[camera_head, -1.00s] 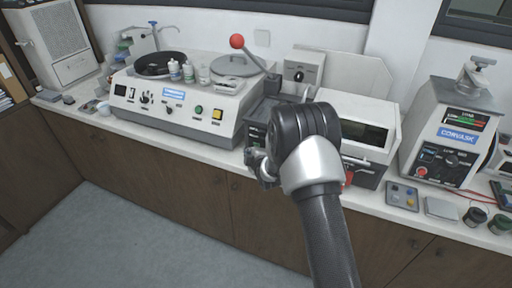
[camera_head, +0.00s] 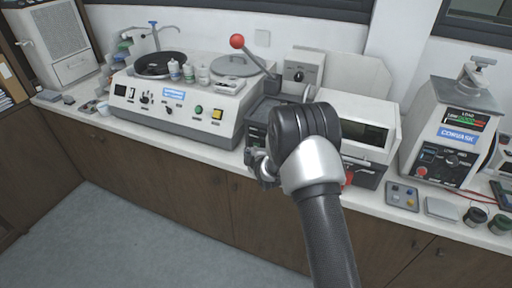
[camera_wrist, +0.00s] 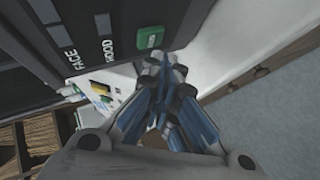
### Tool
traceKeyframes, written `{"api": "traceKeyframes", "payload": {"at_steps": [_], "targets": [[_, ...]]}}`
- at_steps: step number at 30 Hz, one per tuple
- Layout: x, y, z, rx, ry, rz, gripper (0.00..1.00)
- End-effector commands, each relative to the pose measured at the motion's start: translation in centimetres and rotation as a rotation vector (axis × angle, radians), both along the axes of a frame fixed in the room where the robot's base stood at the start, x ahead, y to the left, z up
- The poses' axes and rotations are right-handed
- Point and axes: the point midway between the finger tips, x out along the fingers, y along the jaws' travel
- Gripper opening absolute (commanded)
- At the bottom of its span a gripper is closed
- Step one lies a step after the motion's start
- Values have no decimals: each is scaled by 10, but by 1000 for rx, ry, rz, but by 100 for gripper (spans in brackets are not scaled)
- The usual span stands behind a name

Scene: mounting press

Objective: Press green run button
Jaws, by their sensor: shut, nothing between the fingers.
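A square green button (camera_wrist: 150,38) with small unreadable lettering sits at the corner of a dark panel (camera_wrist: 85,42) in the wrist view. My gripper (camera_wrist: 166,64) is shut and empty. Its fingertips appear just below the button in that view; I cannot tell whether they touch it. In the head view my gripper (camera_head: 261,168) is at the front of the dark unit (camera_head: 256,133) under the red-ball lever (camera_head: 237,41). My wrist hides part of that front, and the button on the dark panel cannot be made out there.
A white polisher (camera_head: 185,120) with its own green button (camera_head: 198,109) and a yellow one (camera_head: 217,114) stands to the left. A white box-shaped machine (camera_head: 375,120) stands right of my wrist. The floor (camera_head: 140,225) in front of the cabinets is clear.

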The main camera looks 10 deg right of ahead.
Motion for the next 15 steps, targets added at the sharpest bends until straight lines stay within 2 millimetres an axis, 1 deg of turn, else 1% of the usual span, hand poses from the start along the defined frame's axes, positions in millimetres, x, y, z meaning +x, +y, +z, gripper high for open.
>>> {"api": "traceKeyframes", "payload": {"at_steps": [6, 15], "targets": [[6, -5, -1, 1, -2, -1, 0], [6, -5, 0, 0, -1, 0, 0]]}}
